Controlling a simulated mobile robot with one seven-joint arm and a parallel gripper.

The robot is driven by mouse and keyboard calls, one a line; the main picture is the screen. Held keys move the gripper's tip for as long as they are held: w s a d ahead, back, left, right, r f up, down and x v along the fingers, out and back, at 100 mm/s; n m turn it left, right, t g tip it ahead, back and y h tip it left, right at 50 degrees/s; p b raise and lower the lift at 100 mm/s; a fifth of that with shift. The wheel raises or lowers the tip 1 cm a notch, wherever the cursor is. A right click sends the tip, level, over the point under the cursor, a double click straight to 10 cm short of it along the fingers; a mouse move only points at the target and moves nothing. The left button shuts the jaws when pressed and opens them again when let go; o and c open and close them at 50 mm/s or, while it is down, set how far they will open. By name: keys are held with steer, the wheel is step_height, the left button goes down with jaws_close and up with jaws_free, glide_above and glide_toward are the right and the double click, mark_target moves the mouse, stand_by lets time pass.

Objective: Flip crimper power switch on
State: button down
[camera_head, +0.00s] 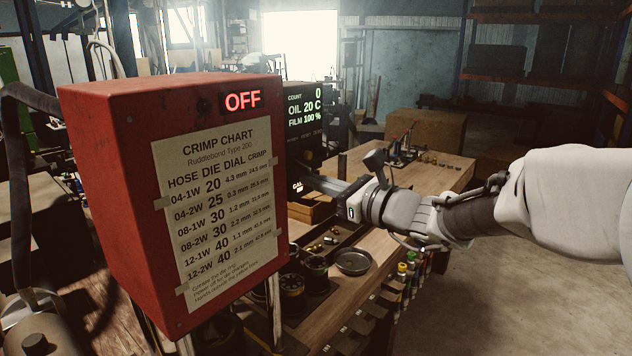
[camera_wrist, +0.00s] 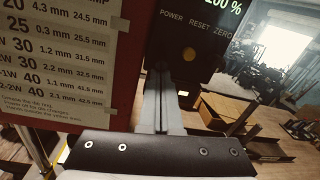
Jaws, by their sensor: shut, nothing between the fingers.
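The crimper's red housing (camera_head: 110,180) fills the left of the head view, with a lit red OFF sign (camera_head: 243,101) on its front. Behind it to the right is the black control panel (camera_head: 305,120), its screen showing count 0, oil 20 C and film 100%. In the wrist view the panel (camera_wrist: 190,40) carries the labels POWER, RESET and ZERO, with an amber round button (camera_wrist: 189,55) below them. I cannot make out the power switch lever. My gripper (camera_head: 306,181) is shut and empty, fingers (camera_wrist: 158,74) pointing at the panel's lower left; contact is unclear.
A taped crimp chart (camera_head: 220,215) covers the housing's front, close to the left of my fingers in the wrist view. The wooden bench (camera_head: 385,240) holds dies, a round metal dish (camera_head: 353,262) and small fittings. A cardboard box (camera_head: 428,130) stands behind. The floor at right is open.

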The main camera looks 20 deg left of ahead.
steer(key=shift+s+d+r+g+h+p, duration=0.15)
steer(key=shift+r+g+h+p, duration=0.3)
steer(key=shift+p, duration=0.6)
steer(key=shift+d+r, duration=0.15)
steer(key=shift+r, duration=0.7)
step_height(320, 180, down, 5)
steer(key=d+b, duration=0.2)
steer(key=b, duration=0.2)
steer(key=s+d+r, duration=0.3)
steer(key=d+r, duration=0.3)
steer(key=r, duration=0.1)
steer(key=shift+s+d+r, duration=0.2)
steer(key=shift+d, duration=0.15)
